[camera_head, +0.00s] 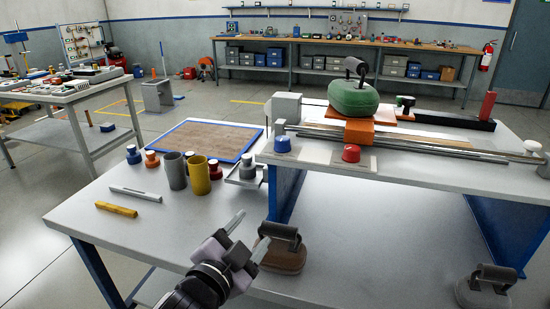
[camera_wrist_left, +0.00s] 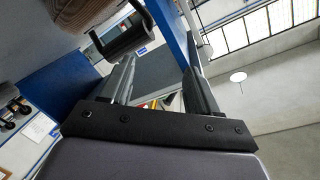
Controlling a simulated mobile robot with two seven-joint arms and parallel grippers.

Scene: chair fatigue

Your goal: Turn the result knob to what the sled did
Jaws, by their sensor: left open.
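A raised bench holds long metal rails (camera_head: 430,148) with an orange sled (camera_head: 359,131). A green rounded block (camera_head: 353,97) with a dark handle rests over the sled. Near the bench's front edge are a blue knob-like part with a pale top (camera_head: 283,146) and a red one (camera_head: 351,153) on a pale plate. I cannot tell which is the result knob or read any marking. My left gripper (camera_head: 253,228) is open and empty, low in front of the bench, apart from both; it also shows in the left wrist view (camera_wrist_left: 158,82). My right gripper is not in view.
The lower table (camera_head: 160,232) holds grey (camera_head: 174,171) and yellow (camera_head: 199,175) cups, small weights, two sticks and a blue-rimmed tray (camera_head: 249,155).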

